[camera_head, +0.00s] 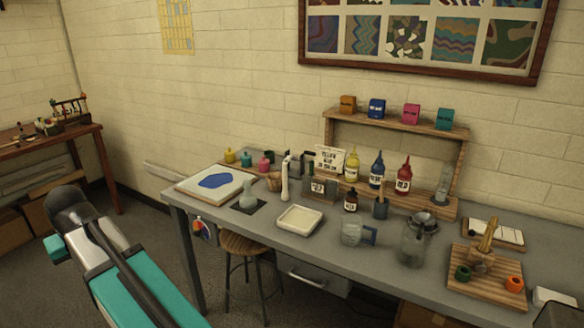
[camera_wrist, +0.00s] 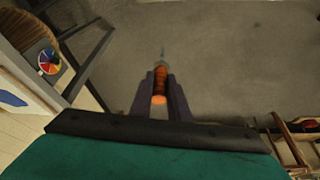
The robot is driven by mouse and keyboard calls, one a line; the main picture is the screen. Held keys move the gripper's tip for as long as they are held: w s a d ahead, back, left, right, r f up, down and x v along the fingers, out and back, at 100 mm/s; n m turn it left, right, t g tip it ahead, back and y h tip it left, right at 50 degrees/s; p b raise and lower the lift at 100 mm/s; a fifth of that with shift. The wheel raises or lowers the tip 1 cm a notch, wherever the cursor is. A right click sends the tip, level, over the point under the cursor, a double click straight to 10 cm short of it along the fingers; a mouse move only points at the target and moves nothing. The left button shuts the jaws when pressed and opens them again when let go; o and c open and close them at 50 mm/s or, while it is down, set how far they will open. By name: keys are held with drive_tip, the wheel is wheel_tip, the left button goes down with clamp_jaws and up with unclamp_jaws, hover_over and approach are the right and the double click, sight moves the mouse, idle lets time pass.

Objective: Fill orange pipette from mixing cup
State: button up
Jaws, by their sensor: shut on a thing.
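My gripper (camera_wrist: 160,74) is shut on the orange pipette (camera_wrist: 159,80) in the wrist view. The pipette's orange part sits between the two dark fingers, and its thin grey tip extends past them. Bare floor shows behind it. In the head view, the visible part of my arm is at lower left, away from the table; the pipette cannot be made out there. A clear cup with a blue-grey handle (camera_head: 352,233) stands near the table's front edge and may be the mixing cup. I cannot tell its contents.
The grey table (camera_head: 327,255) also holds a cream tray (camera_head: 300,220), a glass jar (camera_head: 413,245) and a wooden board (camera_head: 482,292) with green and orange rings. Paint bottles stand behind. A stool (camera_head: 243,245) is by the front. Floor at left is open.

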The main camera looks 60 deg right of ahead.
drive_tip(key=s+d+r+m+g+h+p, duration=0.15)
drive_tip(key=s+d+m, duration=0.25)
drive_tip(key=d, duration=0.9)
drive_tip(key=s+d+r+m+g+h+p, duration=0.1)
drive_tip(key=s+d+r+m+p, duration=0.3)
drive_tip(key=d, duration=0.8)
drive_tip(key=s+d+r+m+g+h, duration=0.1)
drive_tip(key=s+d+m, duration=0.4)
drive_tip(key=d, duration=0.8)
drive_tip(key=s+d+r+m+g+p, duration=0.2)
drive_tip(key=s+d+m, duration=0.4)
drive_tip(key=s+d, duration=0.6)
drive_tip(key=s+d+r+m+g+y+p, duration=0.1)
drive_tip(key=s+d+m, duration=0.6)
drive_tip(key=s, duration=1.2)
drive_tip(key=d+r+g+p, duration=0.1)
drive_tip(key=d+r+p, duration=0.1)
drive_tip(key=d+r, duration=0.1)
drive_tip(key=shift+s+d, duration=0.35)
drive_tip(key=shift+d, duration=0.5)
drive_tip(key=shift+f, duration=0.35)
wheel_tip(320, 180, down, 10)
drive_tip(key=b, duration=0.5)
drive_tip(key=shift+f, duration=0.2)
drive_tip(key=shift+o, duration=0.5)
drive_tip(key=shift+c, duration=0.9)
